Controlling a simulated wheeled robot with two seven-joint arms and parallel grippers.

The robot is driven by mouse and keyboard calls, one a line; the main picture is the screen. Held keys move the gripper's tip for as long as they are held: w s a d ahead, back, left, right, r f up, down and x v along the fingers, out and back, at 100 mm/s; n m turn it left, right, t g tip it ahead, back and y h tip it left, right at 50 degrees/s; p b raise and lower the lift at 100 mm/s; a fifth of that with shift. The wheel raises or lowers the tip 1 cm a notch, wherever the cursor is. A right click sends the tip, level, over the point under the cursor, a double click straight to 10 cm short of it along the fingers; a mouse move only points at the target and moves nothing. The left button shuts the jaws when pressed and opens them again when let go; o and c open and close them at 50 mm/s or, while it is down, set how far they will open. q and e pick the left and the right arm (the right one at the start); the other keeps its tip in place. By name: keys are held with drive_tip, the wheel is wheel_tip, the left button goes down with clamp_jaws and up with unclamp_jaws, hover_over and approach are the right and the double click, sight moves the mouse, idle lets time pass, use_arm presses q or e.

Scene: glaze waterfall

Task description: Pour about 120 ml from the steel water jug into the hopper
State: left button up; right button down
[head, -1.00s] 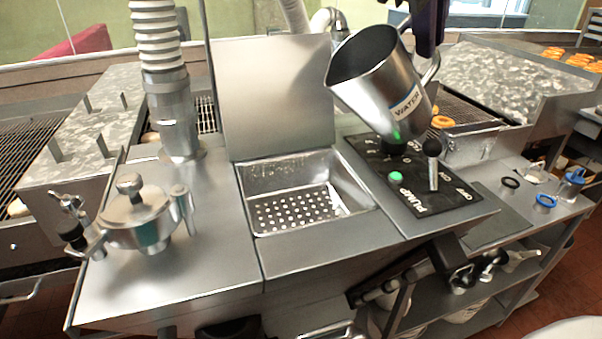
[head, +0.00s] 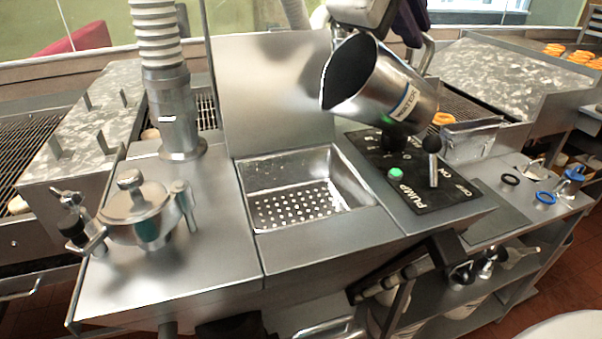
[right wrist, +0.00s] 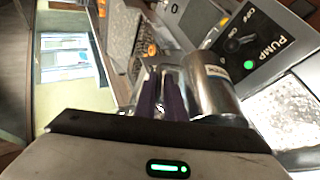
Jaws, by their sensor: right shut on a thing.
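The steel water jug (head: 378,85) with its WATER label is tilted in the air, its mouth facing left. It hangs above the back right of the hopper (head: 352,192), a square steel basin with a perforated bottom. No stream of water shows at the lip. My right gripper (head: 408,30) is shut on the jug at its handle side, partly hidden behind the jug. In the right wrist view the purple fingers (right wrist: 162,98) meet the jug (right wrist: 212,85) at its handle. My left gripper is not in view.
A raised steel lid (head: 270,90) stands behind the hopper. The pump panel (head: 425,198) with a green button and lever lies right of it. A ribbed hose (head: 158,35) and a lidded steel pot (head: 138,212) stand left. The front counter is clear.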

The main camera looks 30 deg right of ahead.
sight(389, 51)
drive_tip(key=shift+w+a+r+h, duration=0.1)
drive_tip(key=shift+a+h, duration=0.4)
drive_tip(key=shift+a+f+h, duration=0.25)
drive_tip(key=shift+h, duration=0.05)
drive_tip(key=shift+a+f+n+h, duration=0.4)
drive_tip(key=shift+f+h, duration=0.1)
idle(1.6)
drive_tip(key=shift+w+a, duration=0.15)
drive_tip(key=shift+a, duration=0.35)
idle(0.3)
